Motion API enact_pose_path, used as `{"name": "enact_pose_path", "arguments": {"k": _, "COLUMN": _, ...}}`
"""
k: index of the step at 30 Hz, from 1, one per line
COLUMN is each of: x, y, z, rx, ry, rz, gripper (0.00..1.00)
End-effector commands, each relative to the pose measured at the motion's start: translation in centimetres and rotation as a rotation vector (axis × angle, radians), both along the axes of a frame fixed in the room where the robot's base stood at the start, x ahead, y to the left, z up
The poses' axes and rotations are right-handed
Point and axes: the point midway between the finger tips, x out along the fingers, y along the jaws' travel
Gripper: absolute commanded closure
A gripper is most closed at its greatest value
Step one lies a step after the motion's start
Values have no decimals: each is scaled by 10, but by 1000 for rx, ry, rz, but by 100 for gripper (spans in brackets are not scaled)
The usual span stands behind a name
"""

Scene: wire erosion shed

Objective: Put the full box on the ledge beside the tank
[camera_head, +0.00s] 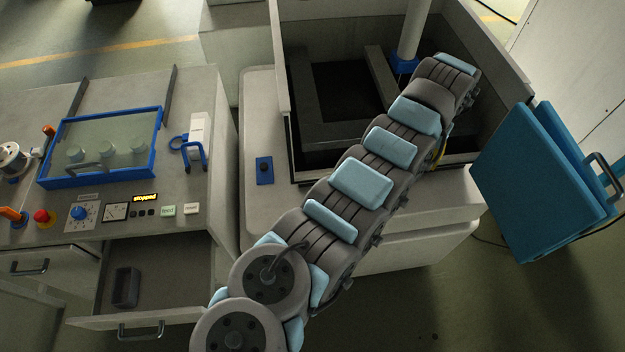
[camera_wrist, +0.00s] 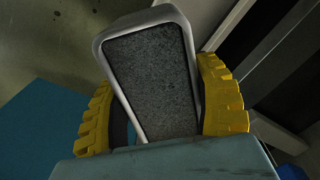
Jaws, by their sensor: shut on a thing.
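In the wrist view, the box (camera_wrist: 150,85) is a pale-rimmed, rounded tray filled with dark grey, grainy material. My gripper (camera_wrist: 157,76) has its yellow ribbed fingers on both sides of it, shut on it. The box looks tilted in this view. In the head view my arm hides the box, and only a small yellow bit of my gripper (camera_head: 440,152) shows beside the arm. The tank (camera_head: 282,70) is open-topped with a dark inside. A pale ledge (camera_head: 258,110) runs along its left side, with a small blue control piece (camera_head: 264,170) on it.
A blue door panel (camera_head: 540,180) stands open at the right. Much of the ledge is bare.

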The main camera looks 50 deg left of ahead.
Motion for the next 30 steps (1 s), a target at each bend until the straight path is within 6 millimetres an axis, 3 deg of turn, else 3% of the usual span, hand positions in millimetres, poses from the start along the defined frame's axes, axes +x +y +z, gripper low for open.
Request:
{"name": "enact_pose_path", "arguments": {"k": 6, "x": -32, "y": 62, "z": -33, "rx": -3, "ry": -1, "rz": 90, "gripper": 75}}
{"name": "enact_pose_path", "arguments": {"k": 12, "x": -67, "y": 106, "z": -59, "rx": -3, "ry": 0, "rz": 171, "gripper": 75}}
{"name": "enact_pose_path", "arguments": {"k": 21, "x": -122, "y": 154, "z": -92, "rx": -2, "ry": -4, "rz": 290, "gripper": 75}}
{"name": "enact_pose_path", "arguments": {"k": 30, "x": -182, "y": 186, "z": -122, "rx": -4, "ry": 1, "rz": 406, "gripper": 75}}
